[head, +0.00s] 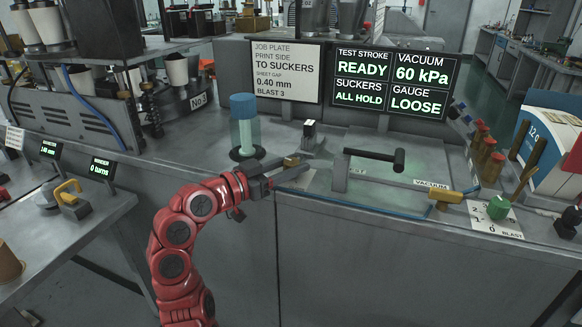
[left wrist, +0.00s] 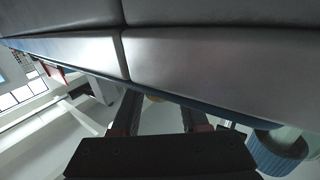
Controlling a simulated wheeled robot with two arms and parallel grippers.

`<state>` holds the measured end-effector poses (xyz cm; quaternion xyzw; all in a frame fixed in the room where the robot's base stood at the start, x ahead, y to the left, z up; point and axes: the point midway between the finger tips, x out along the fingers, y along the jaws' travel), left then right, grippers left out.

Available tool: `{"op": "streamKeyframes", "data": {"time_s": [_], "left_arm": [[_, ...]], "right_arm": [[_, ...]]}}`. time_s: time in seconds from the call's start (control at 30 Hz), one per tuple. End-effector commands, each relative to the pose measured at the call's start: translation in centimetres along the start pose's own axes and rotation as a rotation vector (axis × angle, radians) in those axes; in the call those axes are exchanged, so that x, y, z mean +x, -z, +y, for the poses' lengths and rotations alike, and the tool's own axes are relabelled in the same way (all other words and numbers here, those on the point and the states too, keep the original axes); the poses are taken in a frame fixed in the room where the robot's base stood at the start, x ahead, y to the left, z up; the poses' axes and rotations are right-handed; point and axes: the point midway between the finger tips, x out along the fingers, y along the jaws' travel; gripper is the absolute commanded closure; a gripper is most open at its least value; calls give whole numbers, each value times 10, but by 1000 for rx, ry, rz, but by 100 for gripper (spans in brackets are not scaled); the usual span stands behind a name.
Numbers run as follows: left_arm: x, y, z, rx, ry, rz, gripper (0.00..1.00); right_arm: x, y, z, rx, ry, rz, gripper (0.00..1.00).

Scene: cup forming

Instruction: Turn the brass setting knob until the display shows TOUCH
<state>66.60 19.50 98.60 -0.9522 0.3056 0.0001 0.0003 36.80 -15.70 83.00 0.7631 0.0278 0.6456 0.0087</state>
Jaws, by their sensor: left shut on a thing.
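My left gripper (head: 288,172) reaches in from the left over the machine's front ledge. It is shut on the brass setting knob (head: 291,161), of which only a small part shows between and behind the fingers. In the left wrist view, the dark fingers (left wrist: 158,112) point at the ledge, and a small bit of brass shows between them. The display (head: 393,82) reads TEST STROKE READY, VACUUM 60 kPa, SUCKERS ALL HOLD and GAUGE LOOSE. My right gripper is not in view.
A yellow vacuum lever (head: 453,196) and a green blast knob (head: 498,207) lie further right. A job plate sign (head: 287,72) stands behind.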

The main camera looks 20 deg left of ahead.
Motion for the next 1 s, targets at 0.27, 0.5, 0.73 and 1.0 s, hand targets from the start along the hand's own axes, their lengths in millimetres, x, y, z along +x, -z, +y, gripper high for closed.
{"op": "streamKeyframes", "data": {"time_s": [0.27, 0.5, 0.73, 1.0], "left_arm": [[0, 1, 0, -1, 1, 1, 26], [0, 0, 0, 0, 1, 1, 26], [-18, 0, -1, -1, 4, 1, 26], [-88, 0, -2, -1, 9, 3, 26]], "right_arm": [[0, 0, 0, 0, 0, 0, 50], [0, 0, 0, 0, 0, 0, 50], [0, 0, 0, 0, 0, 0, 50], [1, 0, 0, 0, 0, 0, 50]]}}
